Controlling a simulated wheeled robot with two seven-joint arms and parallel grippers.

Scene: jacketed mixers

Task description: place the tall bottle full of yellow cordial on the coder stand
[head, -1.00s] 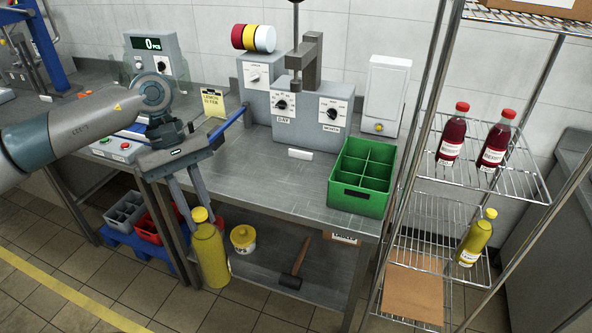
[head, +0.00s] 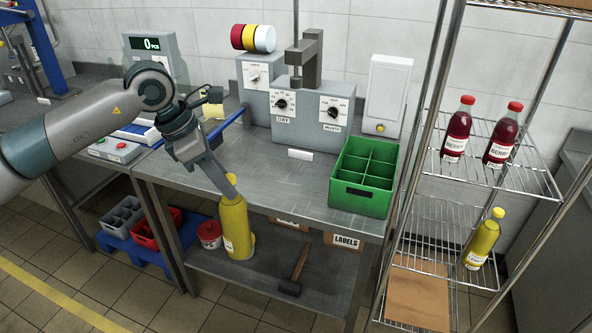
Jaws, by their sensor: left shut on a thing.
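My left gripper (head: 230,188) is shut on the neck of a tall bottle of yellow cordial (head: 236,222). It holds the bottle nearly upright in front of the steel bench's front edge, with the cap about level with the bench top. The jaws partly hide the cap and neck. The coder stand (head: 312,128) is the grey machine with DAY and MONTH dials at the back of the bench, right of and beyond the bottle. A post and head rise above it. My right gripper is not in view.
A green divided crate (head: 360,200) stands at the bench's right end. The wire rack (head: 445,206) at right holds two red bottles and another yellow one (head: 482,240).

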